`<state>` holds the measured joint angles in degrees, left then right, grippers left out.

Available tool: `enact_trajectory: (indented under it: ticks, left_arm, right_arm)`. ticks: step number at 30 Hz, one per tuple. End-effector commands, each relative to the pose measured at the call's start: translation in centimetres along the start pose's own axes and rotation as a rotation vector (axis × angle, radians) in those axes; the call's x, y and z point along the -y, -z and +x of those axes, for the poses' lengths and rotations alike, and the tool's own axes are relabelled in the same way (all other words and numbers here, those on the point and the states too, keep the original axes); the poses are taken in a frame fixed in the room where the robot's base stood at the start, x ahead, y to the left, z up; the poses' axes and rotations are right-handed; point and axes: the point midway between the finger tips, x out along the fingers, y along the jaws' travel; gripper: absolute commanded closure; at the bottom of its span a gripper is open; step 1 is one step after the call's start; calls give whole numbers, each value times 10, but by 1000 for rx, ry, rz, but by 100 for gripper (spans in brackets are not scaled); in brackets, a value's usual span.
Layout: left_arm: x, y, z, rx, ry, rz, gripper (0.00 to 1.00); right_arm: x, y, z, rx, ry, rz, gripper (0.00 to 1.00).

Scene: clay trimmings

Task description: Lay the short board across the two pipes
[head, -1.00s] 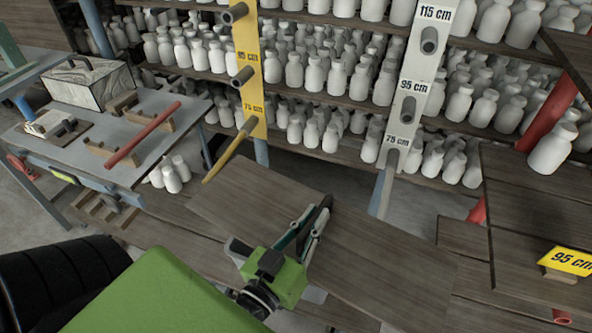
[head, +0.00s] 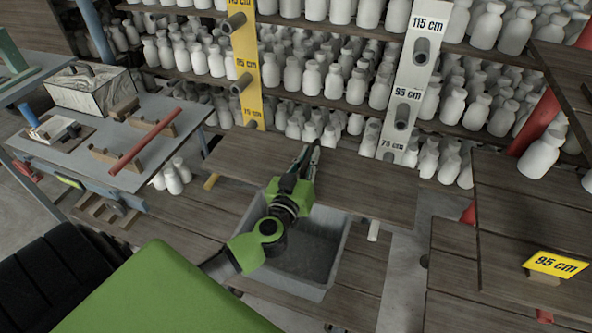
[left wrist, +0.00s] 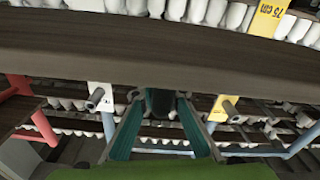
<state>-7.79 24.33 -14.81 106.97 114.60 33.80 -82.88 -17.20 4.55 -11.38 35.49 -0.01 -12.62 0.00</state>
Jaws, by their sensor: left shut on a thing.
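The short board (head: 345,185), dark wood, lies roughly level across the middle of the head view, in front of the yellow post (head: 246,60) and the white post (head: 415,75). My left gripper (head: 309,157) is shut on it. The board also spans the left wrist view (left wrist: 160,60), beyond the teal fingers (left wrist: 160,105). My right gripper is out of view.
A grey bin (head: 325,280) stands under the board. Shelves of white bottles (head: 290,75) fill the back. A table with a red rod (head: 145,142) stands at left. A wooden stand with a 95 cm sign (head: 556,264) is close at right.

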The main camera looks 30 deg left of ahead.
Motion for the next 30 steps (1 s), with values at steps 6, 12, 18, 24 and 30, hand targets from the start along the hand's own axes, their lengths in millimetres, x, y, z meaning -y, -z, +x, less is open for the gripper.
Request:
enact_trajectory:
  ticks: [6,12,18,24,30]
  left_arm:
    - [38,-31,26,-5,1,0,100]
    - [54,-45,36,-6,-2,-1,100]
    - [61,-51,40,-6,-1,0,100]
    - [69,-76,42,-5,-1,-1,100]
    - [70,-83,42,-6,-2,0,100]
  right_arm:
    - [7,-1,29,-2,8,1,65]
    - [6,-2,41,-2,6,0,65]
    - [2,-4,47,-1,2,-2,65]
    - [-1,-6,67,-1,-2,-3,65]
    - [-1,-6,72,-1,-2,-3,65]
